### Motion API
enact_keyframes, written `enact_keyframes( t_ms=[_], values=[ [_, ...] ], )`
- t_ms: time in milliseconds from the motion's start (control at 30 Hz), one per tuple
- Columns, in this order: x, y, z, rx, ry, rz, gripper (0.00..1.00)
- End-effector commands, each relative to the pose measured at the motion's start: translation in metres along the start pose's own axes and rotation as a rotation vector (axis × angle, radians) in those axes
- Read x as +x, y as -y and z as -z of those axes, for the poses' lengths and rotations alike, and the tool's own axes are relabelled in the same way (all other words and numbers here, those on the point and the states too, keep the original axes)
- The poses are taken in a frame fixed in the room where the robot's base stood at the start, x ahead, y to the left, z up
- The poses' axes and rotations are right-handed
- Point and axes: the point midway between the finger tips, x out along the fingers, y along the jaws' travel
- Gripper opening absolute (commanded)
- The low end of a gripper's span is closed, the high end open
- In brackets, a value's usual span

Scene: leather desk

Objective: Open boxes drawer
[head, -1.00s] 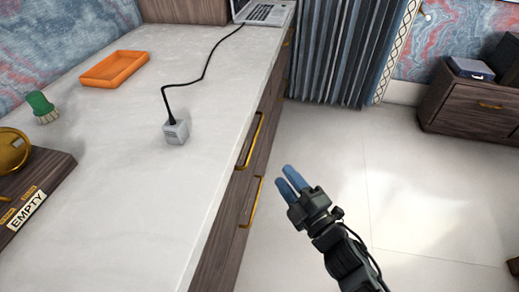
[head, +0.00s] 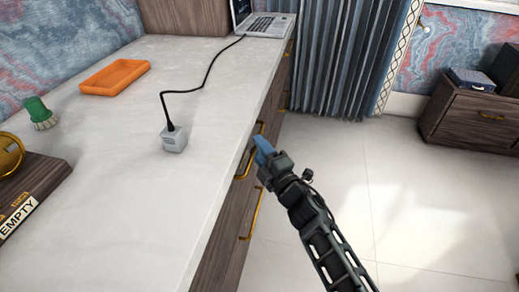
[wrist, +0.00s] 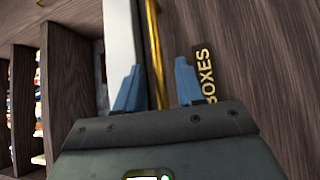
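The drawer labelled BOXES has a dark wood front (wrist: 255,60) and a gold bar handle (wrist: 155,30). Its gold-lettered label (wrist: 205,75) lies just right of the right fingertip in the wrist view. My gripper (wrist: 159,64) is open, with its two blue fingers apart and the handle showing between them. I cannot tell whether either finger touches the handle. In the head view my gripper (head: 262,150) is at the upper gold handle (head: 241,172) on the desk's side, partly covering it. The drawer looks shut.
A second gold handle (head: 250,215) sits below. The pale desktop (head: 130,200) carries a grey cube with a cable (head: 173,140), an orange tray (head: 115,77), a green brush (head: 40,112) and a laptop (head: 265,25). Open floor (head: 400,190) lies to the right.

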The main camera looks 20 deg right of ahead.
Motion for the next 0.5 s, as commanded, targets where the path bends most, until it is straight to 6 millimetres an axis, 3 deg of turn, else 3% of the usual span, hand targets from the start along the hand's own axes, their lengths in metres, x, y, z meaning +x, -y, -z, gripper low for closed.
enact_keyframes(
  t_ms=[267, 500],
  values=[
    [0.0018, -0.0003, 0.0001, 0.000, 0.000, 0.000, 0.38],
    [0.0016, -0.0003, 0.0002, 0.001, 0.000, -0.001, 0.16]
  ],
)
